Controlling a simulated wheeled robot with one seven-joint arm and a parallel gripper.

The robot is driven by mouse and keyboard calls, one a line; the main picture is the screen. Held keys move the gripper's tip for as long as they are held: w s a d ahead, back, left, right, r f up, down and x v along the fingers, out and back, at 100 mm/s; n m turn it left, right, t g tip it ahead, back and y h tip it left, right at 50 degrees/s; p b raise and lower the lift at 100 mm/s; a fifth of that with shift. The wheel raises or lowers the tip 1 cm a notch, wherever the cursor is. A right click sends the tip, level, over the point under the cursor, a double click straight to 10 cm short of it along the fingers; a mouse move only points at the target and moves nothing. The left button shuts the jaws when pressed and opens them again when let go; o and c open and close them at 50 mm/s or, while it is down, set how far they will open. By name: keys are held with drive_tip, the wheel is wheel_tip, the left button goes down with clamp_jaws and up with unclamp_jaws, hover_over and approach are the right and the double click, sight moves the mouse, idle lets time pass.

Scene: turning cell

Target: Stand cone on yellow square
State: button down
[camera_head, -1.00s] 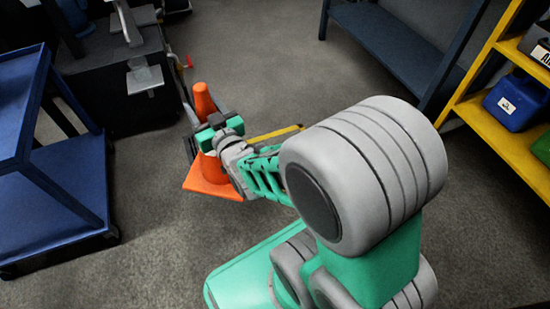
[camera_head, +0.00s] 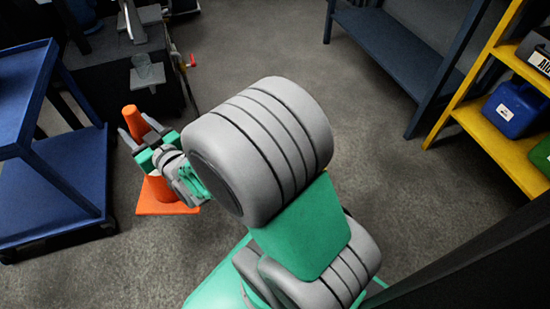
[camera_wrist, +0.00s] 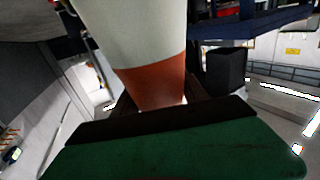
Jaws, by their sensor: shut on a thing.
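The orange cone (camera_head: 165,189) is at the left of the head view, between the blue trolley and my arm. Its tip points up and its square base is at the bottom. I cannot tell whether the base touches the floor. My gripper (camera_head: 137,127) is shut on the cone's upper part, with a finger on either side. In the wrist view the cone (camera_wrist: 155,80) fills the upper middle, showing an orange part and a white band. My arm hides the cone's middle. The yellow square is not visible now; my arm covers much of the floor.
A blue trolley (camera_head: 75,190) stands close left of the cone. A dark machine (camera_head: 120,75) is behind it. A dark blue bench (camera_head: 385,45) and a yellow shelf (camera_head: 500,150) with bins stand at right. The floor (camera_head: 250,45) between machine and bench is clear.

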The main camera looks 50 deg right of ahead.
drive_tip(key=w+d+f+m+g+h, duration=0.1)
drive_tip(key=d+f+m+h, duration=0.3)
drive_tip(key=d, duration=1.1)
drive_tip(key=w+d+f+m+g+h, duration=0.1)
drive_tip(key=d+f+h, duration=0.2)
drive_tip(key=d+f, duration=0.8)
drive_tip(key=s+d+f+m+g+h+p, duration=0.1)
drive_tip(key=s+d+f+m+g+h, duration=0.2)
drive_tip(key=s+d, duration=0.8)
drive_tip(key=s+d+f+m+g+h, duration=0.2)
drive_tip(key=s+d+f+h, duration=0.15)
drive_tip(key=s+d, duration=0.85)
drive_tip(key=w+d+f+b, duration=0.3)
drive_tip(key=w+f, duration=0.3)
drive_tip(key=w, duration=0.2)
drive_tip(key=w+d+f+b, duration=0.2)
drive_tip(key=w+f+b, duration=0.1)
drive_tip(key=w+f, duration=0.4)
drive_tip(key=shift+w+d, duration=0.4)
drive_tip(key=shift+w, duration=0.05)
drive_tip(key=shift+f, duration=0.15)
